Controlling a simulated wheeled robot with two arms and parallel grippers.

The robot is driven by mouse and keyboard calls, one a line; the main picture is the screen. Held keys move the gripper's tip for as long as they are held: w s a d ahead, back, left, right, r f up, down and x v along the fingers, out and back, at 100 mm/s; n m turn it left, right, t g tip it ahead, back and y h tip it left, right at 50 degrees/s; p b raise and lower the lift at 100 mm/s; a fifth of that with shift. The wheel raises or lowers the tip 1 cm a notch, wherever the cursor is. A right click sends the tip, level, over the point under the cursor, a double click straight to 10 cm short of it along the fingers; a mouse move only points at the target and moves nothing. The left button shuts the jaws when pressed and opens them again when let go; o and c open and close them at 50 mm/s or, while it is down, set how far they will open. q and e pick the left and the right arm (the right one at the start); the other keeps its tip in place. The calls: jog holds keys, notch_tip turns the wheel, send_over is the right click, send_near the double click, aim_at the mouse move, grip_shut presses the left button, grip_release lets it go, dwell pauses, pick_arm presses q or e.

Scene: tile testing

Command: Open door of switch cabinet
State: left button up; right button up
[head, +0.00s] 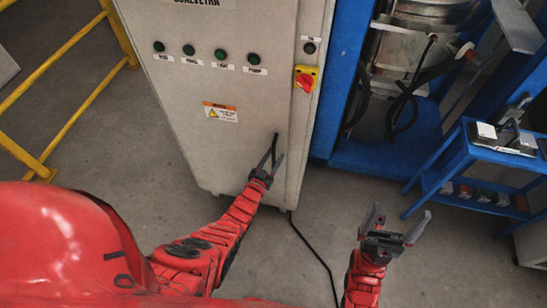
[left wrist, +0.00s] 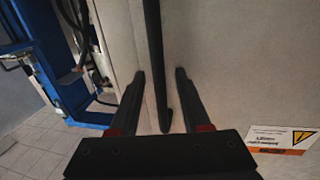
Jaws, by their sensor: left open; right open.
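The switch cabinet (head: 225,100) is a tall light-grey box with green buttons, a warning label and a red-and-yellow switch. Its door looks shut. A black vertical handle (head: 275,147) is on the door near its right edge. My left gripper (head: 272,163) is open at the handle's lower end. In the left wrist view the black handle (left wrist: 155,60) runs down between the two open fingers, with gaps on both sides. My right gripper (head: 393,224) is open and empty, away from the cabinet at the lower right.
A blue machine frame (head: 338,75) stands right of the cabinet. A blue trolley (head: 460,160) with devices on top is at the far right. A yellow railing (head: 75,98) is on the left. A black cable (head: 315,255) lies on the floor. The floor ahead is otherwise clear.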

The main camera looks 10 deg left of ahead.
pick_arm(q)
grip_shut()
dwell(1.4)
